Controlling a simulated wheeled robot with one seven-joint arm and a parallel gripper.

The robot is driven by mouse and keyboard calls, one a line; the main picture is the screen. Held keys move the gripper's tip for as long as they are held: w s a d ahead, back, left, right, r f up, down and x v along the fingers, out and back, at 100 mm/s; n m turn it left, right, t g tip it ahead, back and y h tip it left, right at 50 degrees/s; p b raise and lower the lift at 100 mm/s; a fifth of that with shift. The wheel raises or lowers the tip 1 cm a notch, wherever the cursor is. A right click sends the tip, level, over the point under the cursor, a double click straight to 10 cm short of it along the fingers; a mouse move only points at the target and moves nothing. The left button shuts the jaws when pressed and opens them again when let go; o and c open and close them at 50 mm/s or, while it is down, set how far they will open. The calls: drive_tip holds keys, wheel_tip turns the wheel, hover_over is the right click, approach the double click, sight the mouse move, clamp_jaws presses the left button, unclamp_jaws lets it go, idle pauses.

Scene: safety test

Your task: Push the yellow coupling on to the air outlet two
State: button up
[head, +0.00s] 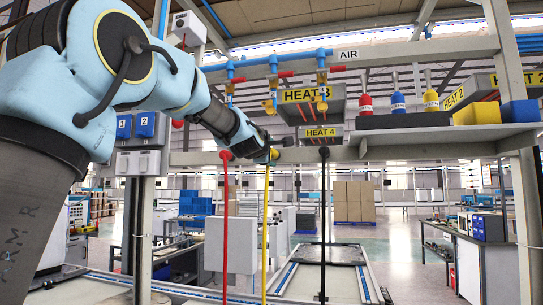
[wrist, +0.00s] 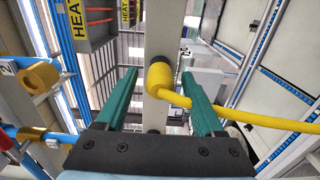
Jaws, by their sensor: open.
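The yellow coupling (head: 273,154) is at the lower beam, with its yellow hose (head: 266,215) hanging down. In the wrist view the yellow coupling (wrist: 160,77) lies between the two green fingers of my gripper (wrist: 158,74), with visible gaps on both sides. My gripper (head: 262,153) is open around it, partly hidden by my wrist in the head view. Air outlets with brass fittings and red handles hang from the blue pipe above, a middle one (head: 272,87) and a right one (head: 322,77). I cannot read their numbers in the head view.
A red coupling (head: 226,155) and a black coupling (head: 324,153) sit along the same beam (head: 350,154), either side of the yellow one. A shelf (head: 440,138) at right holds bottles and bins. HEAT signs (head: 305,95) hang behind. A brass fitting (wrist: 32,134) is near the left finger.

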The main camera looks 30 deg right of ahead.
idle(0.8)
clamp_jaws()
idle(0.5)
idle(0.6)
drive_tip(key=b+v, duration=0.3)
drive_tip(key=v, duration=0.3)
idle(1.4)
